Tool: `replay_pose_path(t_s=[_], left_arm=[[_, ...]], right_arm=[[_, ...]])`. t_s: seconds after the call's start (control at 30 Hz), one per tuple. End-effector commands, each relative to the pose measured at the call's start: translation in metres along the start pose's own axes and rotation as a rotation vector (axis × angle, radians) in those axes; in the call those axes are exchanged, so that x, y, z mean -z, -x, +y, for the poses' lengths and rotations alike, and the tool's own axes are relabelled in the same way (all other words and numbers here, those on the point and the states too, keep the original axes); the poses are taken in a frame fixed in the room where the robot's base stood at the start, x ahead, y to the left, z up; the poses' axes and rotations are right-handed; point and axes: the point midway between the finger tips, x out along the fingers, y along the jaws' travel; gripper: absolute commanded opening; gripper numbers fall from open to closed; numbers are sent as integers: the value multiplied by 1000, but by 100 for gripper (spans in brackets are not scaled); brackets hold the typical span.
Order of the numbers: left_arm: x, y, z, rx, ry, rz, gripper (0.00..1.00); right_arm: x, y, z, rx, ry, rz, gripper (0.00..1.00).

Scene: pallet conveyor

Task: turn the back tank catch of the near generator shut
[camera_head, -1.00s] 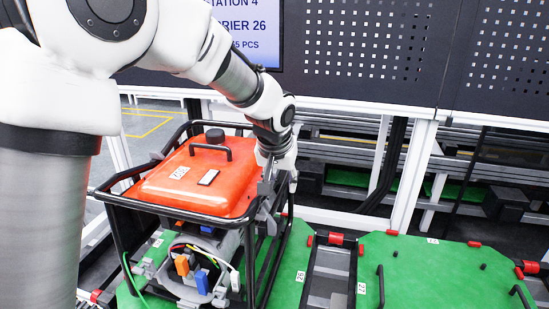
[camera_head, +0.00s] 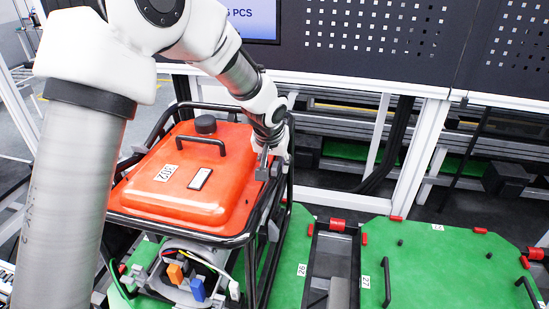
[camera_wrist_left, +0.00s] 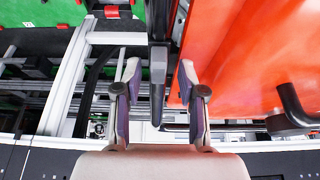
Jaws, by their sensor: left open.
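The near generator has a red tank (camera_head: 190,165) inside a black tube frame (camera_head: 113,205). My left gripper (camera_head: 268,168) is at the tank's right side, towards the back, with its fingers pointing down. In the left wrist view the gripper (camera_wrist_left: 160,82) is open, one finger on each side of a dark grey catch lever (camera_wrist_left: 158,70). Gaps show between the lever and both fingers, so it is not gripped. The red tank (camera_wrist_left: 240,50) fills the right of that view. In the head view I cannot clearly separate the catch from the fingers. My right gripper is not in view.
The generator stands on a green pallet (camera_head: 290,262). Another green pallet (camera_head: 440,265) with black handles lies to the right, past a dark tray (camera_head: 335,255). A black cap (camera_head: 205,124) and handle (camera_head: 202,142) rise from the tank top. A perforated panel (camera_head: 370,40) stands behind.

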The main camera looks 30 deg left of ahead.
Motion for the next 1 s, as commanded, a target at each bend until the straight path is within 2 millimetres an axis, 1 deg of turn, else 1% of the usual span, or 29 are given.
replay_pose_path(t_s=[0.2, 0.23, 0.27, 0.3, 0.33, 0.57, 0.73, 0.87, 1.0], left_arm=[[0, -2, 0, 0, 0, 1, 41], [0, -2, 0, 0, 0, 1, 34], [0, -2, 0, 0, 0, 1, 23], [0, -2, 0, 0, 0, 1, 9], [0, -2, 0, 0, 0, 1, 0], [0, -2, 0, 0, 0, 0, 0], [0, -3, 0, 5, 14, 1, 0], [-1, -5, 0, 19, 45, 2, 0], [-1, -7, 1, 44, 106, 4, 0]], right_arm=[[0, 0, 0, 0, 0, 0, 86], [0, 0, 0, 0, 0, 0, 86], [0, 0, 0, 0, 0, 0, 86], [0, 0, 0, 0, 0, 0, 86], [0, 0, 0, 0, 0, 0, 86], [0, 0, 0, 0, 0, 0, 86], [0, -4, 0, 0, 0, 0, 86], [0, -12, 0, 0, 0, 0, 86], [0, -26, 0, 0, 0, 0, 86]])
